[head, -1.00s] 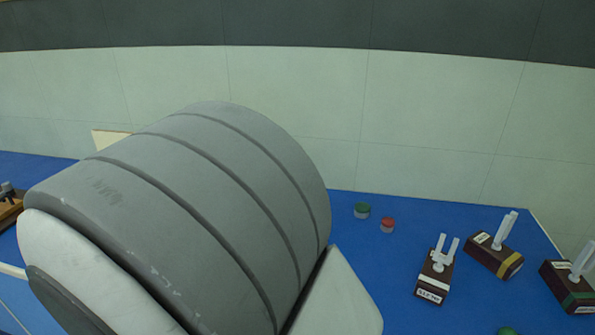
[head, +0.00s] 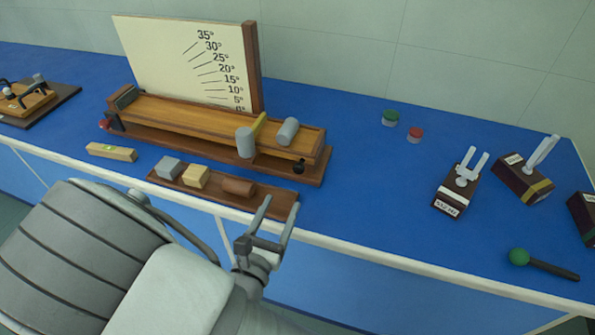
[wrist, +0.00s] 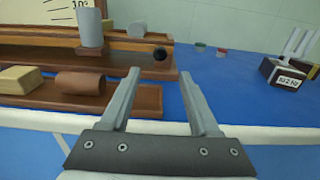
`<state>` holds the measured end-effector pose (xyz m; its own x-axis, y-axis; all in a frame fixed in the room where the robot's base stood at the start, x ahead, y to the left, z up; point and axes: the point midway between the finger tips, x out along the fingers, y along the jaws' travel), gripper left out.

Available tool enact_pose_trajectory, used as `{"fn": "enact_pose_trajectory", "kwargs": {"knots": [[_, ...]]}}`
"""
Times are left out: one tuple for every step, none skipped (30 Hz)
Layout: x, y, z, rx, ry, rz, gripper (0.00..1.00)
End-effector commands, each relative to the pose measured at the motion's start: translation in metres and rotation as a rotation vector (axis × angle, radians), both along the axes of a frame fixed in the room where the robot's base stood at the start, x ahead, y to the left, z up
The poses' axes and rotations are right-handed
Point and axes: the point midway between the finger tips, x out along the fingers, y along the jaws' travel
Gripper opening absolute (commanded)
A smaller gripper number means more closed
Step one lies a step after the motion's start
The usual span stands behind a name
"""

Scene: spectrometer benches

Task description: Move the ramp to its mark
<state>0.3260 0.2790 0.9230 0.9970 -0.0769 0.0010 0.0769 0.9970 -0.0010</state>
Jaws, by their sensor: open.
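The wooden ramp (head: 185,118) lies on a long brown base on the blue bench, in front of a cream angle board (head: 165,52) marked in degrees. The board looks nearly flat, close to the low end of the scale. Two grey cylinders (head: 245,143) and a yellow strip (head: 259,126) are at its right end. A black knob (head: 299,168) shows there, also in the wrist view (wrist: 160,54). My gripper (head: 281,204) is open and empty, at the bench's front edge by the right end of the block tray. In the wrist view its fingers (wrist: 158,74) point toward the ramp's right end.
A brown tray (head: 275,204) with a grey block, a tan block and a brown cylinder lies before the ramp. A spirit level (head: 111,152) is left of it.

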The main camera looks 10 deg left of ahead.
Motion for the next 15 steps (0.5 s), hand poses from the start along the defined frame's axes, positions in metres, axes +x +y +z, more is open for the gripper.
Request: {"fn": "enact_pose_trajectory", "kwargs": {"knots": [[0.013, -0.002, 0.0, 0.001, -0.001, -0.005, 0.62], [0.019, -0.002, 0.0, 0.001, -0.001, -0.004, 0.62], [0.028, -0.003, 0.0, 0.0, -0.001, -0.004, 0.62], [0.035, -0.004, 0.0, 0.0, -0.001, -0.005, 0.62], [0.041, -0.004, 0.0, 0.001, 0.0, -0.005, 0.62], [0.05, -0.005, 0.0, 0.001, -0.001, -0.004, 0.62], [0.056, -0.006, 0.0, 0.001, -0.001, -0.004, 0.62], [0.062, -0.006, 0.0, 0.001, 0.0, -0.004, 0.62], [0.07, -0.006, 0.0, 0.001, -0.001, -0.003, 0.62], [0.075, -0.007, 0.0, 0.001, -0.001, -0.004, 0.62], [0.08, -0.007, 0.0, 0.001, 0.0, -0.003, 0.62], [0.086, -0.008, 0.0, 0.0, 0.0, -0.003, 0.62], [0.091, -0.008, 0.0, 0.0, 0.0, -0.003, 0.62], [0.094, -0.008, 0.0, 0.0, 0.0, -0.002, 0.62], [0.099, -0.008, 0.0, 0.001, 0.001, -0.002, 0.62]]}}
